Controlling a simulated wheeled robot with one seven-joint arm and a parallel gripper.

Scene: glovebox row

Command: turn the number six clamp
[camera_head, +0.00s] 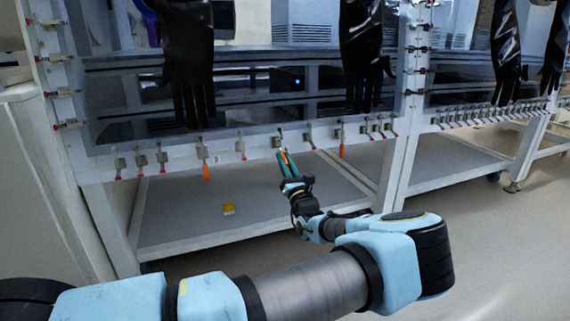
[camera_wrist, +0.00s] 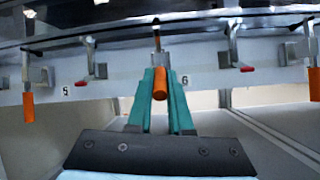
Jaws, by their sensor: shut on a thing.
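The clamp beside the "6" label has an orange handle (camera_wrist: 159,85) that hangs down from its metal body (camera_wrist: 158,58) on the glovebox's lower rail. My gripper (camera_wrist: 160,76) has its two teal fingers on either side of this handle and is shut on it. In the head view my gripper (camera_head: 284,156) reaches up to the rail, with the orange handle (camera_head: 286,158) showing at its fingertips. The "6" label (camera_wrist: 185,79) is just right of the handle in the wrist view. The handle's lower part is partly hidden by the fingers.
Other orange-handled clamps hang to the left (camera_wrist: 28,106) and right (camera_wrist: 314,84). Red-tipped clamps (camera_wrist: 88,68) stand between them. Black gloves (camera_head: 188,75) hang above the rail.

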